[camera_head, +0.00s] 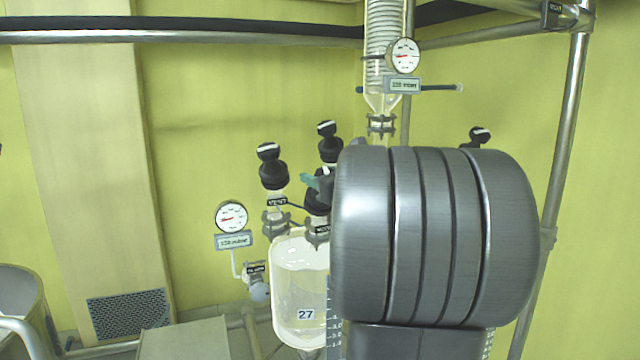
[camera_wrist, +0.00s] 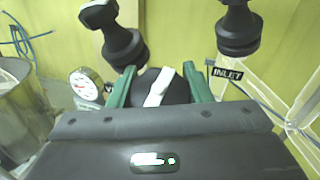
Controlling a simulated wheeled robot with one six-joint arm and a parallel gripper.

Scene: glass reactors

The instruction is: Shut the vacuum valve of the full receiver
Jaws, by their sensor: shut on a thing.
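My gripper (camera_wrist: 160,84) has its green fingers closed on a black valve knob (camera_wrist: 168,92) with a white stripe. The stripe runs slightly tilted between the fingers. In the head view a green fingertip (camera_head: 312,182) shows at this knob, on top of the glass receiver (camera_head: 288,283) marked 27. The small label below the knob is too small to read. My arm hides the right side of the receiver. Two other black knobs stand behind, left (camera_wrist: 122,45) and right (camera_wrist: 238,35); a label reading INLET (camera_wrist: 228,73) is near the right one.
A round gauge (camera_head: 231,217) stands left of the receiver, and another (camera_head: 403,55) is on the glass coil column (camera_head: 382,30) above. Another black knob (camera_head: 478,137) shows behind my arm. Metal frame rails (camera_head: 180,37) cross the top.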

